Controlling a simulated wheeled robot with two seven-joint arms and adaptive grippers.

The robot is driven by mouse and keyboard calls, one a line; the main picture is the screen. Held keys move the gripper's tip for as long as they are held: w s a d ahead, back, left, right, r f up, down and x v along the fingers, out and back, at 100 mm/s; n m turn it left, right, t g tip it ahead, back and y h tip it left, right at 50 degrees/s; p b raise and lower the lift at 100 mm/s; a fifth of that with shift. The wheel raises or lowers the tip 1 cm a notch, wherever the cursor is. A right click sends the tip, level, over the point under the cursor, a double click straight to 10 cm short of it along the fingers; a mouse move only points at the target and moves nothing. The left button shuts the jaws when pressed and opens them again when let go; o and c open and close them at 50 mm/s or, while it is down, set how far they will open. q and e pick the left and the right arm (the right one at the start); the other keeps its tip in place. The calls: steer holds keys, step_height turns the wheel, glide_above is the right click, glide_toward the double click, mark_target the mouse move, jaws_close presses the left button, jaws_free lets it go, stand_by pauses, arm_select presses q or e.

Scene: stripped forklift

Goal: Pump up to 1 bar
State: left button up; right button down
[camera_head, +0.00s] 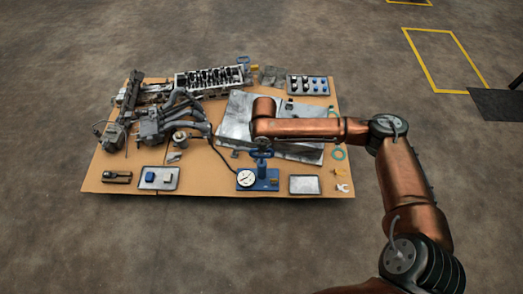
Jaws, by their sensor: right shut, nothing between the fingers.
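A blue hand pump (268,181) stands near the front edge of the table, right of its middle. A round white pressure gauge (246,178) is on the left of its base; its needle is too small to read. The pump's upright and blue crosswise handle rise behind the gauge. My right arm reaches in from the right and bends down above the pump. My right gripper (262,146) is small and dark, shut and empty, right at the pump handle; I cannot tell whether they touch. My left gripper is out of view.
The brown table (215,188) carries engine parts (180,112) at the left and a large grey metal panel (236,118) under my forearm. Small trays (305,185) lie along the front edge. A parts tray (307,85) stands at the back right. The surrounding floor is open.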

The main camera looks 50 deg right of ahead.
step_height(320, 180, down, 5)
steer(key=shift+s+r+b, duration=0.1)
steer(key=shift+b, duration=0.4)
steer(key=shift+r, duration=0.15)
steer(key=shift+a+r+p, duration=0.15)
steer(key=shift+r+p, duration=0.05)
steer(key=shift+p, duration=0.1)
step_height(320, 180, up, 13)
steer(key=p, duration=0.3)
glide_above(262, 158)
steer(key=s+a, duration=0.3)
steer(key=s, duration=0.1)
steer(key=shift+w+d+f, duration=0.2)
steer(key=shift+w+d, duration=0.05)
steer(key=shift+f, duration=0.1)
stand_by(1.1)
